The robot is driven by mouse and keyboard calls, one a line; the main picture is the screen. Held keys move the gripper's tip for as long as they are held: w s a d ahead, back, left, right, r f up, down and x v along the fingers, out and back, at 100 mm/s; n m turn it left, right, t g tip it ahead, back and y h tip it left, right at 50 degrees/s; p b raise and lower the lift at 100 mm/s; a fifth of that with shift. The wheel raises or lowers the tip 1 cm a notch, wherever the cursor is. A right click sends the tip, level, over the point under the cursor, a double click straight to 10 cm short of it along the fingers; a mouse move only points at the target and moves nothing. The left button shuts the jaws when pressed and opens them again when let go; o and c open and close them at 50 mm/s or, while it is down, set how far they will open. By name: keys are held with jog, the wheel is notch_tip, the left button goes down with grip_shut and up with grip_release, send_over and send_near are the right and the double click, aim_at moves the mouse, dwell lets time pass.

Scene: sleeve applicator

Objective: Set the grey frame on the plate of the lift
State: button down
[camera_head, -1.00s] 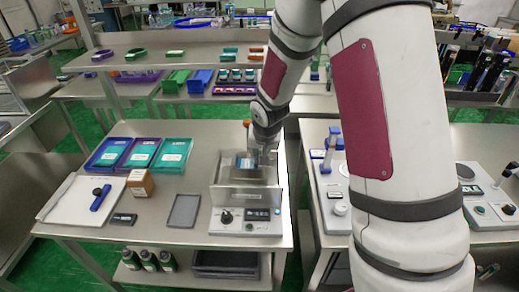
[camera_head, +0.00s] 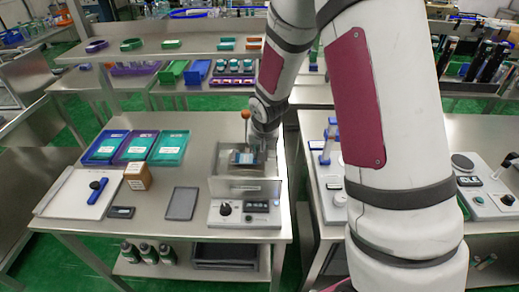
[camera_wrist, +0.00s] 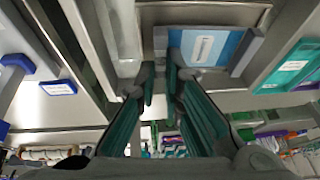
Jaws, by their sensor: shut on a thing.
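My gripper (camera_wrist: 160,70) is shut, its two green-lined fingers close together at the edge of the grey frame (camera_wrist: 246,52). The frame's grey bars flank a blue sheet (camera_wrist: 228,42) with a white label in the wrist view. In the head view the blue sheet (camera_head: 244,158) shows just below my gripper (camera_head: 262,148), over the lift (camera_head: 245,188). The lift is a metal unit with an upright front panel and a control box. Its plate is hidden behind that panel, so I cannot tell whether the frame touches it.
A flat grey piece (camera_head: 181,203) lies left of the lift. A brown box (camera_head: 138,177), a white board (camera_head: 72,198) and coloured trays (camera_head: 168,148) stand further left. An orange-knobbed lever (camera_head: 246,115) rises behind the lift. A second bench (camera_head: 312,150) is to the right.

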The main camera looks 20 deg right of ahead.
jog(key=shift+f, duration=0.4)
jog(key=c, duration=1.6)
grip_release()
jog(key=shift+c, duration=0.2)
jog(key=s+a+r+n, duration=0.1)
jog(key=s+r, duration=0.7)
jog(key=r, duration=0.4)
jog(key=s+a+r+n, duration=0.1)
jog(key=s+r, duration=0.7)
jog(key=r, duration=0.3)
jog(key=s+a+r+n, duration=0.1)
jog(key=s+r, duration=0.1)
jog(key=s, duration=0.4)
jog(key=s+a+r+n+t, duration=0.1)
jog(key=s+r, duration=0.1)
jog(key=s, duration=0.4)
jog(key=shift+s+r+n+y, duration=0.15)
jog(key=shift+s+n+y, duration=0.15)
jog(key=shift+s+y, duration=0.1)
